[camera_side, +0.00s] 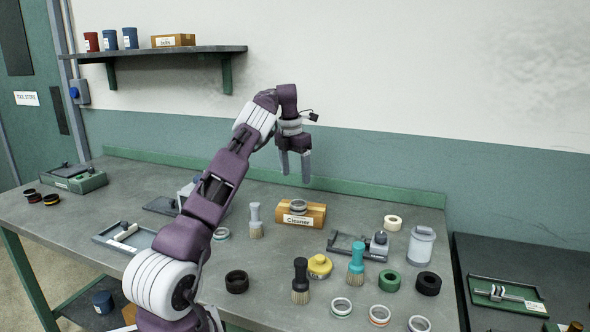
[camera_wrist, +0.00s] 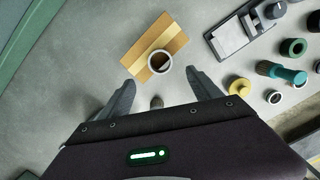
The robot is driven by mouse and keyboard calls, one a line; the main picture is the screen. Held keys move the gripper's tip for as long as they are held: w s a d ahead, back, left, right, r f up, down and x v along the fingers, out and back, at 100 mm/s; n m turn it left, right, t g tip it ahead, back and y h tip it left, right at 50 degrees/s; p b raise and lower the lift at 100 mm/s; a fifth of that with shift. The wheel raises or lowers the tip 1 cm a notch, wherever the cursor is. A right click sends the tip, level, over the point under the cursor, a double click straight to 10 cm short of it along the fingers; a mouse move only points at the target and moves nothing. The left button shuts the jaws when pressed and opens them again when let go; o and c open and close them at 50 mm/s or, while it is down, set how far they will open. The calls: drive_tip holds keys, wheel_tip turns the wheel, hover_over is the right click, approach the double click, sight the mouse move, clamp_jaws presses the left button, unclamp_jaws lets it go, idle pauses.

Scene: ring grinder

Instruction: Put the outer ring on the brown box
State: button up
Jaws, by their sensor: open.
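The brown box (camera_side: 314,217), labelled "Cleaner", stands in the middle of the bench; it also shows in the wrist view (camera_wrist: 133,62). A silver metal ring (camera_side: 298,205) with a dark inside rests on top of it, also visible in the wrist view (camera_wrist: 159,52). It may be the outer ring, or more than one ring stacked; I cannot tell. My gripper (camera_side: 295,178) is above the box and ring, pointing down. In the wrist view its fingers (camera_wrist: 161,78) are apart and empty, with the ring just beyond the gap between the tips.
Metal rings (camera_side: 341,307) lie along the front edge, near a green ring (camera_side: 389,280) and a black ring (camera_side: 428,283). Brushes (camera_side: 300,283), a yellow pot (camera_side: 319,266), a clamp fixture (camera_side: 348,246) and a grey canister (camera_side: 421,246) stand right of the box. The bench behind the box is clear.

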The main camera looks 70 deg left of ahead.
drive_tip(key=d+r+m+t, duration=0.2)
drive_tip(key=d+r+m, duration=0.7)
drive_tip(key=d+r, duration=0.5)
drive_tip(key=s+d+r+m+t+h, duration=0.1)
drive_tip(key=s+d+r+m, duration=0.15)
drive_tip(key=d+m, duration=0.5)
drive_tip(key=s+d+r+m, duration=0.1)
drive_tip(key=s+d+m, duration=0.3)
drive_tip(key=d, duration=0.6)
drive_tip(key=s+d+f+m, duration=0.4)
drive_tip(key=s+d+m, duration=0.3)
drive_tip(key=s+m, duration=0.2)
drive_tip(key=s+d+f+m+t, duration=0.1)
drive_tip(key=s+d+f+m, duration=0.4)
drive_tip(key=s+d+m, duration=0.2)
drive_tip(key=s+m, duration=0.2)
drive_tip(key=m, duration=0.1)
drive_tip(key=shift+d+f+m, duration=0.2)
drive_tip(key=shift+m, duration=0.15)
